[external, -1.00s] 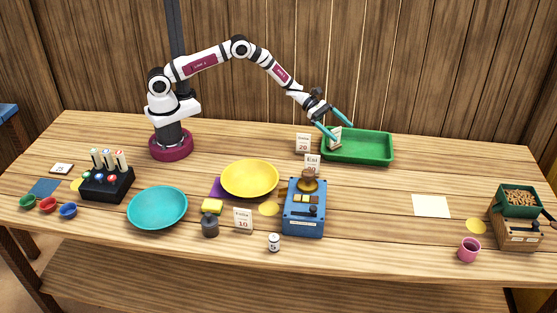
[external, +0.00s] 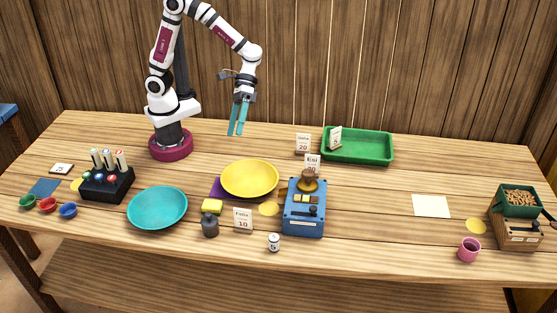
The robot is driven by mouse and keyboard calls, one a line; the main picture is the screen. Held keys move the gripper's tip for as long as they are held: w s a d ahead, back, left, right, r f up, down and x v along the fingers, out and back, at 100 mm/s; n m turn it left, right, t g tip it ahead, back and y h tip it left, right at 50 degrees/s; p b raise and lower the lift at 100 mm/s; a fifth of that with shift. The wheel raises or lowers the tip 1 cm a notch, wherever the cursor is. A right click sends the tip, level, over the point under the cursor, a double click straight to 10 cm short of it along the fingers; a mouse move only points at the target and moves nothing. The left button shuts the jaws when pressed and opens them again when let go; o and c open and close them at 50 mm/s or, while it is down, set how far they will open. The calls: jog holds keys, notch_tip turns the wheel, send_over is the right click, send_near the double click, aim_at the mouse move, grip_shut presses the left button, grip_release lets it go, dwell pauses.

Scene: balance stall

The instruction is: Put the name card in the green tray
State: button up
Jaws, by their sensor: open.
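The green tray (external: 375,158) stands at the back right of the table. A small white name card (external: 335,138) with dark print stands tilted at the tray's left end, and it appears to be inside the tray. My gripper (external: 237,133) is in the air left of the tray, above the back of the table. Its teal fingers point down, open and empty. Other printed cards stand outside the tray: one marked 20 (external: 303,143) just left of it, one (external: 312,164) behind the blue scale, and one marked 10 (external: 243,220) near the front.
A blue scale (external: 304,222) stands mid-table, with a yellow bowl (external: 249,178) and teal bowl (external: 157,208) to its left. A black rack (external: 107,187) holds upright tubes. A pink cup (external: 469,250) and box with a green hopper (external: 518,228) stand right. Table right of the scale is mostly clear.

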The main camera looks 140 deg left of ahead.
jog(key=s+d+r+m+g+y, duration=0.15)
jog(key=s+d+m+g, duration=0.25)
jog(key=s+d+m, duration=0.45)
jog(key=s+a+m+g+y, duration=0.1)
jog(key=s+a+m+y, duration=0.1)
jog(key=s+m+y, duration=0.5)
jog(key=s+m, duration=0.4)
jog(key=s, duration=0.1)
jog(key=shift+f, duration=0.3)
